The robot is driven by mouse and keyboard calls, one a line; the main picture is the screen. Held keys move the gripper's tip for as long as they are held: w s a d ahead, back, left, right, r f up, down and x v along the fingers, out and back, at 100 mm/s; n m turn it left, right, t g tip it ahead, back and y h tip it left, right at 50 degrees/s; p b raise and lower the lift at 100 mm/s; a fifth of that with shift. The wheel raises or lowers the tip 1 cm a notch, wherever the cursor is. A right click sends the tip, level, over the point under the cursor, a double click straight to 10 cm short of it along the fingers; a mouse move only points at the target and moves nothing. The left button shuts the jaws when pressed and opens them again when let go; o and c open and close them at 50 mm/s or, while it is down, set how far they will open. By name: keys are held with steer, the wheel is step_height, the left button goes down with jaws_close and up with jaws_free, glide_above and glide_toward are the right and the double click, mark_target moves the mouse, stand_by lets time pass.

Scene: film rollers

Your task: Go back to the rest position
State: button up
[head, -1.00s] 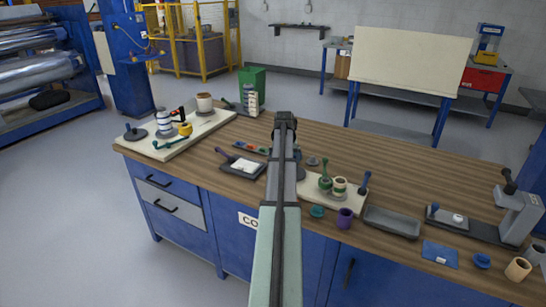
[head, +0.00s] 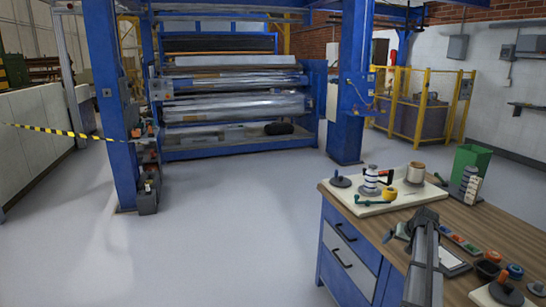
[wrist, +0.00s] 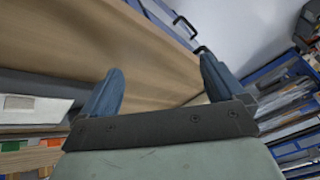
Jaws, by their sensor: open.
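My gripper (wrist: 160,82) shows in the wrist view with its two blue fingers wide apart and nothing between them. The brown wooden tabletop (wrist: 85,40) fills much of the view beyond them. In the head view my arm reaches up from the lower right, its end (head: 426,216) over the near left part of the workbench (head: 395,217).
A green bin (head: 472,160) stands behind. A large roller machine (head: 235,105) stands across the open grey floor (head: 240,220).

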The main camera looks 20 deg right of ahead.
steer(key=w+a+f+n+t, duration=0.15)
steer(key=w+a+f, duration=0.25)
steer(key=w+a, duration=0.55)
steer(key=s+a+f+n+g+y, duration=0.1)
steer(key=s+a+f+g, duration=0.35)
steer(key=a+f, duration=0.8)
steer(key=s+a+f+n+g+y, duration=0.1)
steer(key=s+a+f+y, duration=0.1)
steer(key=s+a+f, duration=0.75)
steer(key=s+a+f+n+g, duration=0.1)
steer(key=s+a+f+g, duration=0.1)
steer(key=s+a+f, duration=0.6)
steer(key=s+a+f+g, duration=0.2)
steer(key=s+a+f, duration=0.35)
steer(key=a, duration=0.45)
steer(key=s+a+f+n+g+h, duration=0.1)
steer(key=s+a+g, duration=0.1)
steer(key=s, duration=1)
steer(key=s+a+f+n+g+h, duration=0.1)
steer(key=s+a, duration=0.4)
steer(key=s, duration=0.7)
steer(key=shift+s+f+n+g, duration=0.3)
steer(key=shift+f+n+g, duration=0.1)
steer(key=shift+g, duration=0.4)
